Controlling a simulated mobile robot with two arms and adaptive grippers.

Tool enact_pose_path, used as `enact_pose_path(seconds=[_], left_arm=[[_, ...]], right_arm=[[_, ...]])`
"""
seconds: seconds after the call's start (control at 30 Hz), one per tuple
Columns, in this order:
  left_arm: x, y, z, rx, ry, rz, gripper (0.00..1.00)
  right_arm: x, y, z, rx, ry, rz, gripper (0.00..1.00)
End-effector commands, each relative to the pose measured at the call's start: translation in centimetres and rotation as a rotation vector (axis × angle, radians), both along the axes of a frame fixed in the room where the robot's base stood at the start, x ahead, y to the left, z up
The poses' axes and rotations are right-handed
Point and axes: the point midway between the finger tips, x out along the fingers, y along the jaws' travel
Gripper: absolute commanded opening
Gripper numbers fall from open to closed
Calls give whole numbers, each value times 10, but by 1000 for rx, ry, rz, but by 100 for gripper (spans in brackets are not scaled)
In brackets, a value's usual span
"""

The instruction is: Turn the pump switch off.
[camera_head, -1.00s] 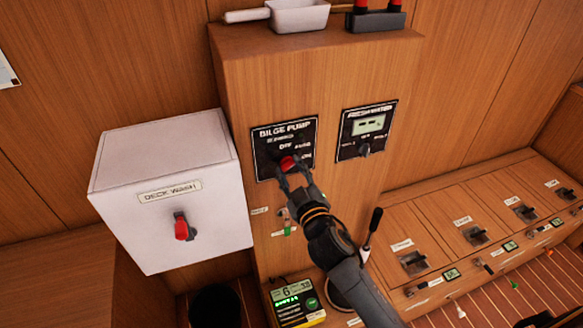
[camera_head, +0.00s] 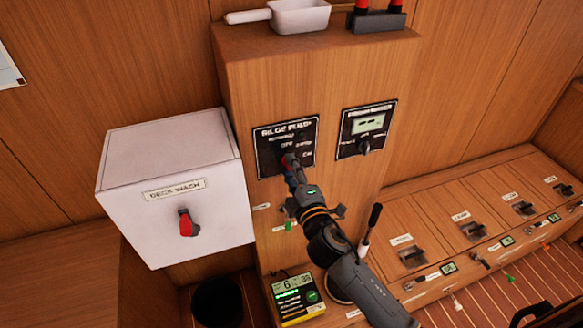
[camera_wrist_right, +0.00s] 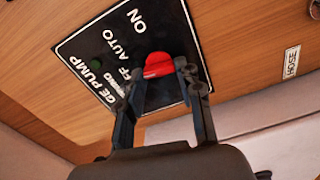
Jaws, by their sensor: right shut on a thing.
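The bilge pump panel (camera_head: 272,140) is a black plate on the front of the wooden column, marked OFF, AUTO and ON. Its red switch knob (camera_wrist_right: 158,65) shows clearly in the right wrist view. My right gripper (camera_wrist_right: 162,72) is shut on the red knob, with one finger on each side of it. In the head view the right gripper (camera_head: 290,164) covers most of the knob. The exact mark that the knob points to cannot be told. My left gripper is not in view.
A white deck wash box (camera_head: 175,221) with its own red knob (camera_head: 186,224) stands left of the column. The fresh water panel (camera_head: 366,128) is just right of the bilge panel. A black-handled lever (camera_head: 371,228) and a yellow-black meter (camera_head: 296,300) are below.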

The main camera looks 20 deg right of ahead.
Motion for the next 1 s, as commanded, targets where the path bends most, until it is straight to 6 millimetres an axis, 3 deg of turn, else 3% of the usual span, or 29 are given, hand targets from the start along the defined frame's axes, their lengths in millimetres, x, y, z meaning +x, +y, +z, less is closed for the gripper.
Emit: enact_pose_path(seconds=[0.4,0.9,0.93,1.0], left_arm=[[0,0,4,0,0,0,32],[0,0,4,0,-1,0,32],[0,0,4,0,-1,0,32],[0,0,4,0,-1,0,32]], right_arm=[[0,1,0,-157,-6,2,4],[0,1,-1,-173,-6,2,4],[0,1,-1,-172,-6,2,42],[0,1,-1,-172,-6,1,56]])
